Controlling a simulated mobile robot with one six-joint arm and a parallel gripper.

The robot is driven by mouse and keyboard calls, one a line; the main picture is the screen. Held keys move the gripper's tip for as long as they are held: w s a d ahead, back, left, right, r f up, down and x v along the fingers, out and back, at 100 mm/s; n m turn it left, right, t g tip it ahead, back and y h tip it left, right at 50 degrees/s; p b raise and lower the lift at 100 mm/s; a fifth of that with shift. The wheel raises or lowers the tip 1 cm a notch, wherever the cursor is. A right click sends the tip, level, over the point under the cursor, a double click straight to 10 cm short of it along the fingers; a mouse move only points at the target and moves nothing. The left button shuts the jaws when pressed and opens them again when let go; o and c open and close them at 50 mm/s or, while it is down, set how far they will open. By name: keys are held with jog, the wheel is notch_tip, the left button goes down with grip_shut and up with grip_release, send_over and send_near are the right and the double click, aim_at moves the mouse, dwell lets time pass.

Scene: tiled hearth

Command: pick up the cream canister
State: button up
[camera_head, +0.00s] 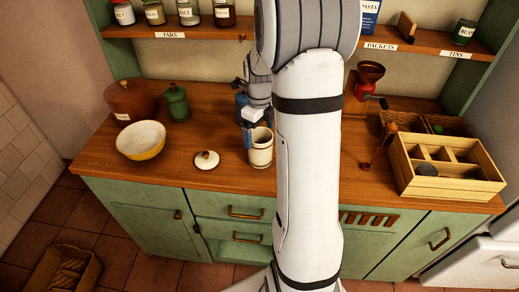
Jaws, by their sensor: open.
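The cream canister (261,153) stands upright on the wooden counter near its front edge, with an open top. It is partly hidden on its right by my white arm link.
A yellow-white bowl (141,143), a green canister (176,103) and a brown pot (129,101) stand to the left. A red grinder (368,84), a ladle-like tool (377,150) and a wooden divided box (445,181) are on the right. Shelves with jars (175,32) hang behind.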

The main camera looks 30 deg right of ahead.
aim_at(260, 156)
jog(key=f, duration=0.4)
jog(key=f+p, duration=0.1)
jog(key=f, duration=0.1)
jog(key=shift+s+f, duration=0.35)
jog(key=shift+s, duration=0.05)
jog(key=c, duration=1.1)
